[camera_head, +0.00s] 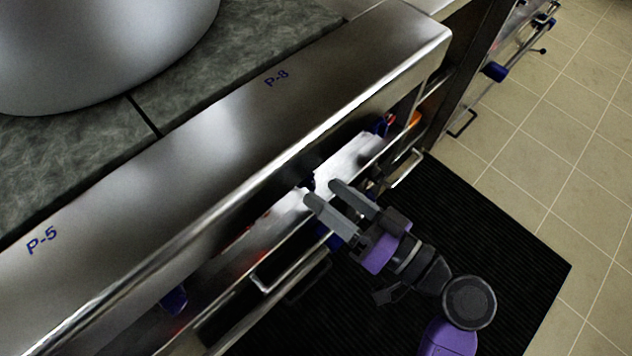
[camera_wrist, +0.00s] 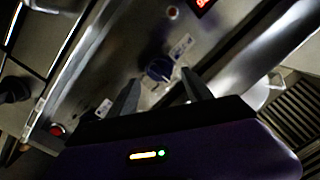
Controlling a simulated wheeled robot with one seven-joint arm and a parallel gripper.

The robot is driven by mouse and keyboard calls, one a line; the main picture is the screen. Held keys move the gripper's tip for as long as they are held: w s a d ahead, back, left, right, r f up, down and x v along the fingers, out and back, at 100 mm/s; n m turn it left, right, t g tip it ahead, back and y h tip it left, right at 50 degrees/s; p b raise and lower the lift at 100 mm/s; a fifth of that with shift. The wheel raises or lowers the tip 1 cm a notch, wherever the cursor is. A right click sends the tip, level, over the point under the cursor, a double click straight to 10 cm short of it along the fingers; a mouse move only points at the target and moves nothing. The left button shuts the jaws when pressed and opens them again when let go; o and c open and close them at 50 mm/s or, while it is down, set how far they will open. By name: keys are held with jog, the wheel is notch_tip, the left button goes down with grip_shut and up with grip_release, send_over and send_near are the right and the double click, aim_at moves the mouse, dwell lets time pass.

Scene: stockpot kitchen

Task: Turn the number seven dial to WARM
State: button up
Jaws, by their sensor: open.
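In the wrist view a dark blue dial (camera_wrist: 159,69) sits on the steel control panel, ahead of and between my fingertips. A small printed label is beside it, too small to read, so I cannot tell its number or its setting. My gripper (camera_wrist: 160,84) is open, with one finger to each side of the dial's line and no visible contact. In the head view my gripper (camera_head: 320,190) reaches in under the counter's front edge, its two grey fingers apart. A dark knob (camera_head: 308,181) shows just beyond the fingertips, partly hidden by the ledge.
The steel counter ledge (camera_head: 200,150), marked P-5 and P-8, overhangs the panel. Other blue knobs (camera_head: 174,300) and a bar handle (camera_head: 408,168) stick out along the front. A large pot (camera_head: 100,50) stands on top. A black mat (camera_head: 490,250) covers clear floor.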

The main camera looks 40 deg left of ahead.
aim_at(315, 185)
jog(key=shift+a, duration=1.85)
grip_shut()
